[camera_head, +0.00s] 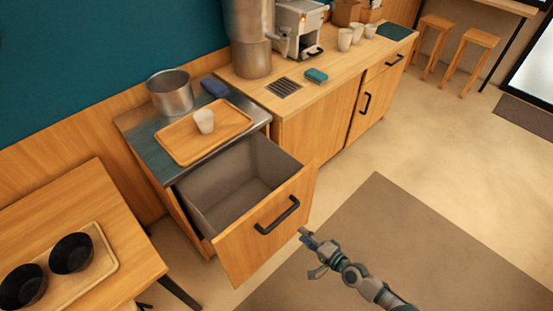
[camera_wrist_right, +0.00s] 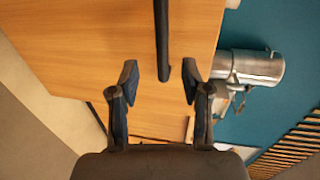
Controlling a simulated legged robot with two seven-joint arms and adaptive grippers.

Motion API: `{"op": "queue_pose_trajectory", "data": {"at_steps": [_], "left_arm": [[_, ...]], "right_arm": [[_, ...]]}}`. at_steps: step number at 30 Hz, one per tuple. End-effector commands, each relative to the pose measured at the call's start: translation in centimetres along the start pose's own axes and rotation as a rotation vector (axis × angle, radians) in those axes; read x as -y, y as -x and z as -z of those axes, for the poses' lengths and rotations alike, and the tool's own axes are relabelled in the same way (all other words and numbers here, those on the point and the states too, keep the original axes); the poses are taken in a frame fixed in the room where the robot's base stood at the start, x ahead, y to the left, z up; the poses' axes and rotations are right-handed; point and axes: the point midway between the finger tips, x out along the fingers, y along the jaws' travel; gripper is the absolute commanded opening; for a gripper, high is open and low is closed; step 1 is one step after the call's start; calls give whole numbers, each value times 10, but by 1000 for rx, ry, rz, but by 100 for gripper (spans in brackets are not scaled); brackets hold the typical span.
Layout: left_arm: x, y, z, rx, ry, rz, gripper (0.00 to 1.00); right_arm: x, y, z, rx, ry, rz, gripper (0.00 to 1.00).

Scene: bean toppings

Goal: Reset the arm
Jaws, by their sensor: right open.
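My right gripper (camera_head: 310,250) is in front of the open drawer (camera_head: 264,243), just to the right of its front. It is open and holds nothing. In the right wrist view the two fingers of my right gripper (camera_wrist_right: 160,80) are spread apart. The black drawer handle (camera_head: 277,215) also shows in that view (camera_wrist_right: 162,40), its end between the fingertips in the picture. I cannot tell how far the fingers are from it, but in the head view the gripper stands apart from it. My left gripper is not in view.
The drawer is pulled out and looks empty. Above it are a wooden tray (camera_head: 184,149) with a cup (camera_head: 204,121) and a metal pot (camera_head: 171,92). A table (camera_head: 131,254) with two black bowls stands at the left.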

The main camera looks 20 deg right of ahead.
Motion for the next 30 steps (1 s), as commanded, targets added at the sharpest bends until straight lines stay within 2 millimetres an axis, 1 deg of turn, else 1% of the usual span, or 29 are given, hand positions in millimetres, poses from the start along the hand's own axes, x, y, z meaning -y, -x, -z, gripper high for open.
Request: {"op": "queue_pose_trajectory", "data": {"at_steps": [5,6,8,11,12,14,15,17,18,21,24,25,27,30], "left_arm": [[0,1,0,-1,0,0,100],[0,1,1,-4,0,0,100],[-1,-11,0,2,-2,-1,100],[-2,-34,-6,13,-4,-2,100],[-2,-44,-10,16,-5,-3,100],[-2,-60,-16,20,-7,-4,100],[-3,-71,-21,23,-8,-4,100],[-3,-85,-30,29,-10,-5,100],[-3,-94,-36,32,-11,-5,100],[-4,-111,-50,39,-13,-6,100],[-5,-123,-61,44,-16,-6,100],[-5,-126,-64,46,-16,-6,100],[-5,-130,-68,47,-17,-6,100],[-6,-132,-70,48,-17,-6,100]], "right_arm": [[-4,0,-1,2,14,-10,47],[-10,0,-2,5,42,-27,47],[-28,1,-8,17,120,-77,47],[-81,7,-25,71,335,-230,47],[-108,12,-35,109,436,-310,47],[-151,24,-52,185,589,-437,47],[-179,34,-63,244,687,-521,47],[-216,52,-80,344,820,-641,47],[-239,66,-92,417,900,-715,47],[-281,98,-117,598,1066,-865,47],[-305,124,-134,742,1175,-964,47],[-310,130,-137,773,1197,-984,47],[-316,139,-142,822,1233,-1013,47],[-320,143,-143,845,1250,-1026,47]]}}
